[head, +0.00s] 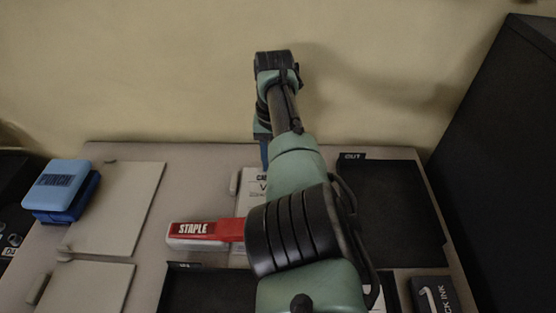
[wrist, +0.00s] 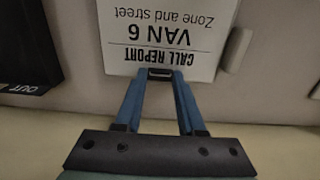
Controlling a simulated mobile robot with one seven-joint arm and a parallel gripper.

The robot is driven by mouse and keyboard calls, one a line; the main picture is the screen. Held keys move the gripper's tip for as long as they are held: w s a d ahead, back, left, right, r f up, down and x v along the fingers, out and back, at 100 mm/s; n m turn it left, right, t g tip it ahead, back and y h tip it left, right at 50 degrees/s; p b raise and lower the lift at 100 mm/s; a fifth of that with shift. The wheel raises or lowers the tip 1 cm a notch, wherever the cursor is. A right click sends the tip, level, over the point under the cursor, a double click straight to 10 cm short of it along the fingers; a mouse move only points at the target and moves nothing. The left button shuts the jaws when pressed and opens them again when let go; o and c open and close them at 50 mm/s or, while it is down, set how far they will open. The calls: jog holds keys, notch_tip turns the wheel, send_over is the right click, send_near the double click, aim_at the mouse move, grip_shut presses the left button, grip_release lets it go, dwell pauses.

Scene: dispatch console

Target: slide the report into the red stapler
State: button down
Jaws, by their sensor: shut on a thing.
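The report (head: 245,195) is a white sheet lying behind the red stapler, partly hidden by my arm in the head view. In the wrist view the report (wrist: 165,35) shows upside-down print reading "CALL REPORT" and "VAN 6". My gripper (wrist: 160,74) is shut on the edge of the report nearest the wall, at its heading. In the head view only a bit of the blue fingers of my gripper (head: 264,158) shows. The red stapler (head: 207,231), marked "STAPLE", lies in front of the report. Its right end is hidden behind my arm, so I cannot tell whether the report touches it.
A black tray (head: 347,158) marked "OUT" is at the right, and another black tray (head: 190,293) is at the front. A blue punch (head: 60,190) stands at the left beside pale panels (head: 122,200). An ink box (head: 435,295) is at front right. The wall (head: 150,70) rises close behind.

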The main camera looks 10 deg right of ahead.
jog(key=shift+w+a, duration=0.1)
jog(key=shift+a, duration=0.4)
dwell(1.0)
grip_release()
dwell(0.4)
jog(key=shift+r+p, duration=3)
jog(key=shift+r, duration=0.45)
